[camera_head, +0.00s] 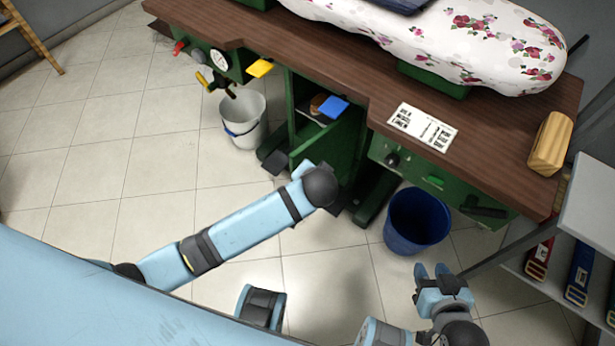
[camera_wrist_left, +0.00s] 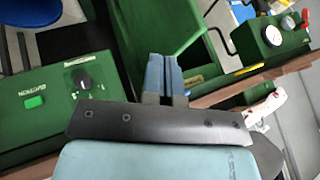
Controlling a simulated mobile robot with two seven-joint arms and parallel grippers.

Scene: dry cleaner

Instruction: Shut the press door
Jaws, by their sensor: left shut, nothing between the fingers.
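The green press door (camera_head: 338,150) shows under the table in the head view, standing ajar at an angle from its compartment, with its lighter top edge visible. My left arm reaches in from the left and its end covers the lower part of the door. In the left wrist view my left gripper (camera_wrist_left: 166,78) is shut and empty, in front of a green panel (camera_wrist_left: 160,30) that looks like the door; contact cannot be told. My right gripper (camera_head: 432,270) is open and empty, low on the right, away from the press.
A white bucket (camera_head: 243,120) stands left of the compartment and a blue bin (camera_head: 415,222) right of it. The brown tabletop (camera_head: 330,62) overhangs the door. A shelf with binders (camera_head: 580,272) stands at the right. The tiled floor at the left is clear.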

